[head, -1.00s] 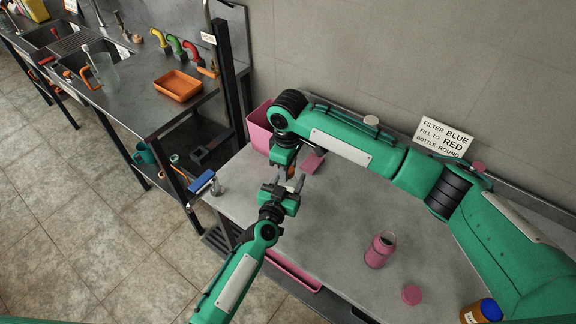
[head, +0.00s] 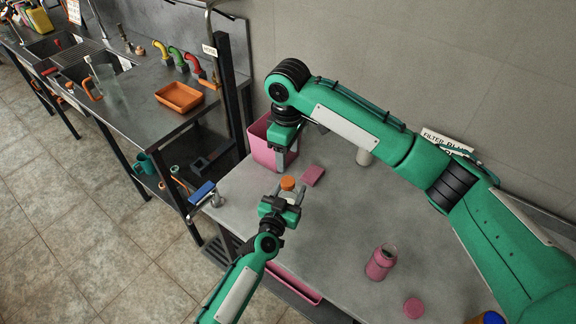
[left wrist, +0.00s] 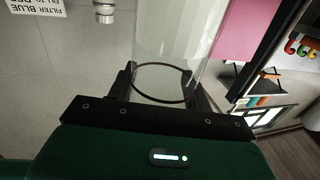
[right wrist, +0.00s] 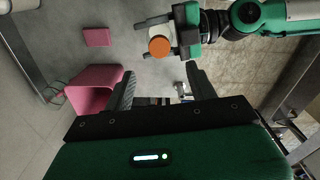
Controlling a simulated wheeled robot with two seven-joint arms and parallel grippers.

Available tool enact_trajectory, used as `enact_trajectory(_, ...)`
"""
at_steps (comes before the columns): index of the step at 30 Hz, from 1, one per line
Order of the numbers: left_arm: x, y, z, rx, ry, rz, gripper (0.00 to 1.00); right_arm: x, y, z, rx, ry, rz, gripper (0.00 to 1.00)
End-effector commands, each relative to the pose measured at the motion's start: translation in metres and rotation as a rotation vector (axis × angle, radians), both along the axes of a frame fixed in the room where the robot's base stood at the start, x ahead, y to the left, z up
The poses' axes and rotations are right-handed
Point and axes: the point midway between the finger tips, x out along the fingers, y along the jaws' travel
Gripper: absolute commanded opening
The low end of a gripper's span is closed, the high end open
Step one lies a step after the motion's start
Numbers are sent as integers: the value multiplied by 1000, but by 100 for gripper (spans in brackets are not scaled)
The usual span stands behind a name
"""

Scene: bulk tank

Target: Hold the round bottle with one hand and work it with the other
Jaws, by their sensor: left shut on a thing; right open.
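The round bottle is clear and see-through in the left wrist view (left wrist: 165,50), standing between my left fingers. Its orange cap (head: 288,183) shows at the top in the head view and also in the right wrist view (right wrist: 159,46). My left gripper (head: 287,195) is shut on the bottle and holds it over the near left part of the table. My right gripper (head: 282,160) is open and points down beside the pink bin, apart from the bottle. In the right wrist view its fingers (right wrist: 163,88) have nothing between them.
The pink bin (head: 262,142) and a flat pink block (head: 313,175) stand at the table's back left. A pink jar (head: 380,263) and pink lid (head: 413,307) are at the front right. A sign (head: 440,141) is partly hidden by my right arm. The table's middle is clear.

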Motion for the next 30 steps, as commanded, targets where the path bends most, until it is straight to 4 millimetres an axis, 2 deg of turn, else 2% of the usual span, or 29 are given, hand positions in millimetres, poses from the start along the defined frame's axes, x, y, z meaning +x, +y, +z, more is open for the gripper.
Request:
enact_trajectory(5, 0, 0, -1, -1, 1, -1, 0, 0, 0, 17, 0, 1, 0, 57)
enact_trajectory(14, 0, 0, -1, -1, 1, -1, 0, 0, 0, 19, 0, 1, 0, 57)
enact_trajectory(15, 0, 0, -1, -1, 1, -1, 55, 0, 0, 19, 0, 1, 0, 57)
enact_trajectory(18, 0, 0, 0, -1, 1, -1, 75, 0, 0, 19, 0, 1, 0, 57)
enact_trajectory(30, -5, 2, -1, 0, 1, 0, 77, 0, 0, 18, 0, 1, 0, 57)
